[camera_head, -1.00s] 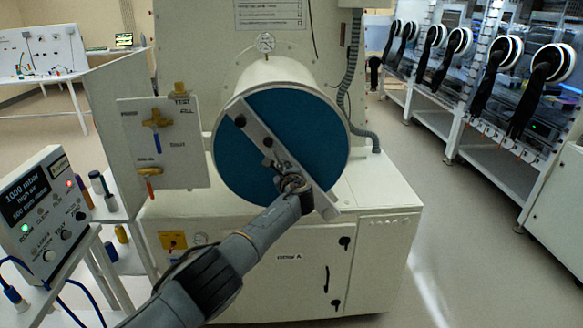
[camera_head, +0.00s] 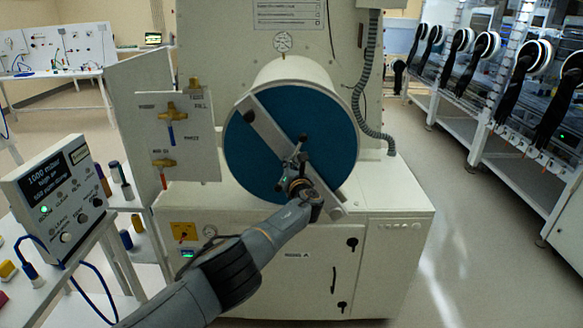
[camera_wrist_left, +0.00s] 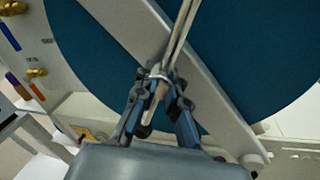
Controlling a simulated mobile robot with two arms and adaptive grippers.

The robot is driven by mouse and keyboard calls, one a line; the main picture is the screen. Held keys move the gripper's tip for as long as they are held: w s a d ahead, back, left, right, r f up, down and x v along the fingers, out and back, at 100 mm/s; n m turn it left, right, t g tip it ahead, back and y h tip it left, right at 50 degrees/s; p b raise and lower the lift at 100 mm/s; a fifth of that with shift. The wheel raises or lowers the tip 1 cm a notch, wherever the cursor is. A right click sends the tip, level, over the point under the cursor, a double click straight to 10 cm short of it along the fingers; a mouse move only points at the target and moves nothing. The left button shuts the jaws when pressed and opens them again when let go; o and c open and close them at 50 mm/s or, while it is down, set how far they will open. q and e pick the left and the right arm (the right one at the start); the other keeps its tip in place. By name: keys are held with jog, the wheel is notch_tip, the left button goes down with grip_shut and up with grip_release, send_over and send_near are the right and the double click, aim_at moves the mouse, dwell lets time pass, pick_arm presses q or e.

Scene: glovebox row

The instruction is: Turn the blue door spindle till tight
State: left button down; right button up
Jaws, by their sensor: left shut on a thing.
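The round blue door (camera_head: 253,155) closes the front of a white cylinder, with a grey bar (camera_head: 262,125) slanting across its face. The door spindle's metal handle rod (camera_wrist_left: 184,28) stands at the middle of the bar. My left gripper (camera_head: 298,160) reaches up from below to the door's centre. In the left wrist view its fingers (camera_wrist_left: 156,92) are closed around the rod, in front of the bar. The spindle's hub is largely hidden behind my gripper. I cannot tell from the picture how tight the spindle is. My right gripper is not in view.
A panel with brass valves (camera_head: 171,113) stands left of the cylinder. A display box (camera_head: 57,190) reading 1000 mbar is at the left front. A white cabinet (camera_head: 385,248) is below the door. Gloveboxes with black gloves (camera_head: 480,55) line the right; the floor between is clear.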

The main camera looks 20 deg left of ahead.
pick_arm(q)
jog(key=shift+s+f+m, duration=0.1)
jog(key=shift+f+m, duration=0.3)
jog(key=shift+m, duration=0.2)
jog(key=c, duration=1.5)
grip_release()
jog(key=shift+o, duration=0.6)
jog(key=shift+r, duration=0.25)
jog(key=shift+d, duration=0.15)
